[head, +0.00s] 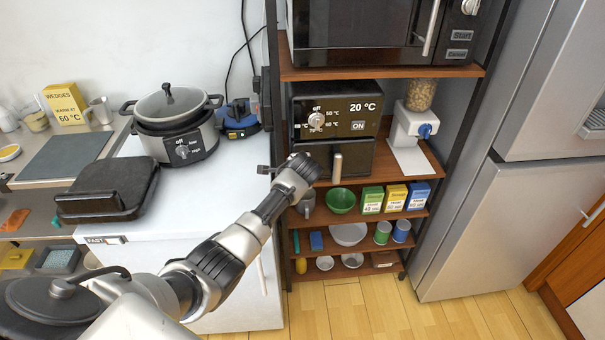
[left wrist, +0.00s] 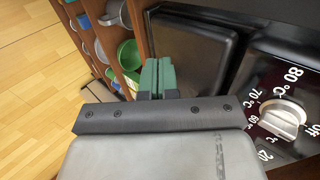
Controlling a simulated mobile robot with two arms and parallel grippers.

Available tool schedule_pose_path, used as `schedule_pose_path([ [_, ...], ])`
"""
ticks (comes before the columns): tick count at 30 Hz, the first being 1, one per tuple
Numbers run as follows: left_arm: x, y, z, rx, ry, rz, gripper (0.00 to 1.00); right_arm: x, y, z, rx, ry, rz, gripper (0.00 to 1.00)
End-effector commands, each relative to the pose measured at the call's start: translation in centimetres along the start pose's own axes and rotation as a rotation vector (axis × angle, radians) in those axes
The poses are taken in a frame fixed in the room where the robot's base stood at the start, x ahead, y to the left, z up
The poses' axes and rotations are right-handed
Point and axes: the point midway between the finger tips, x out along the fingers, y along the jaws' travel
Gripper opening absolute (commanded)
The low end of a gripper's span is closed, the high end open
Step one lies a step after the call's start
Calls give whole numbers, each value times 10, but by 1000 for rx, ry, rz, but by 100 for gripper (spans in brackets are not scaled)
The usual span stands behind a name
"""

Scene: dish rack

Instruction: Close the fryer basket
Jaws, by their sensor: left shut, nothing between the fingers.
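The black fryer (head: 365,105) stands on the rack shelf under the microwave, with a dial and a 20 °C display. Its basket (head: 358,160) has a dark front and a pale upright handle (head: 337,168). I cannot tell how far out the basket sits. My left arm reaches across to the fryer's lower left, and its wrist hides part of the basket there. In the left wrist view my left gripper (left wrist: 157,78) has its green fingers together, empty, in front of the dark basket panel (left wrist: 195,50). Contact is unclear. My right gripper is out of view.
A grinder-like white machine (head: 409,125) stands right of the fryer. A green bowl (head: 341,200) and several small boxes sit on the shelf below. The fridge (head: 480,200) is close at right. The counter at left holds a pot (head: 180,130) and a black grill (head: 105,188).

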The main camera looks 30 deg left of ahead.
Motion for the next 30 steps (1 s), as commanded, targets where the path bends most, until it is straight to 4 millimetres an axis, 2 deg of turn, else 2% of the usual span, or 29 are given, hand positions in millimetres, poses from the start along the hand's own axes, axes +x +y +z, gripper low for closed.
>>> schedule_pose_path([
  [5,-24,1,1,1,0,-1,0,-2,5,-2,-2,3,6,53],
  [12,-63,1,1,2,0,0,0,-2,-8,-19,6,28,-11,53],
  [18,-81,1,1,2,-1,1,0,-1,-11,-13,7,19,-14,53],
  [26,-80,8,1,-1,-1,10,0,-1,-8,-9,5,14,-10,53],
  [29,-64,35,3,-16,3,47,0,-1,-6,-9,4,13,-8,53],
  [30,-55,54,5,-28,7,70,0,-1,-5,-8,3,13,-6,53],
])
